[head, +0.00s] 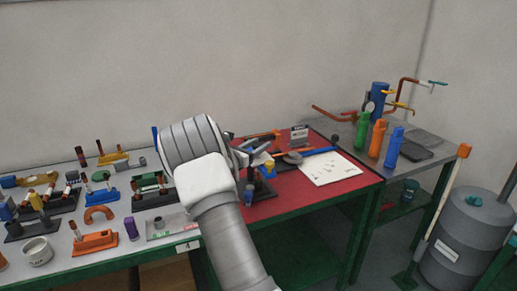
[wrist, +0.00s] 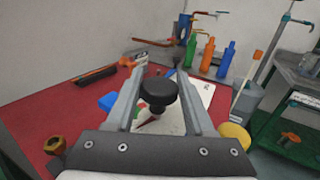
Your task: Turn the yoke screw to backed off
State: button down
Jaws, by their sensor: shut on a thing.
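In the wrist view a round black knob (wrist: 158,92) sits between the two grey fingers of my gripper (wrist: 160,80), which are shut on it. It looks like the head of the yoke screw; its thread and the yoke below are hidden. The turn of the screw cannot be read. In the head view my gripper (head: 252,152) is over the red mat (head: 335,200), above a small dark fixture (head: 262,190) with blue and yellow parts near it. My arm hides part of this spot.
A white sheet (head: 325,168) lies on the mat to the right. Green (head: 363,130), orange (head: 377,138) and blue (head: 394,148) bottles stand on the grey side table. Many small parts crowd the left bench. A grey drum (head: 468,235) stands on the floor at right.

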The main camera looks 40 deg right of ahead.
jog(key=n+t+b, duration=0.1)
jog(key=t+y+b, duration=0.1)
jog(key=shift+f+n+t, duration=0.25)
jog(key=shift+n+t, duration=0.05)
jog(key=shift+n, duration=0.1)
jog(key=shift+r+n+t+y+b, duration=0.1)
jog(key=shift+n+t+y+b, duration=0.35)
jog(key=shift+t+b, duration=0.4)
jog(key=shift+r+n+b, duration=0.1)
jog(key=shift+n+b, duration=0.15)
jog(key=shift+b, duration=0.05)
jog(key=shift+c, duration=1.4)
grip_release()
jog(key=shift+a, duration=0.1)
jog(key=p+v, duration=0.1)
jog(key=v, duration=1.6)
jog(key=shift+s+p, duration=0.25)
jog(key=shift+p, duration=0.15)
jog(key=shift+r, duration=0.1)
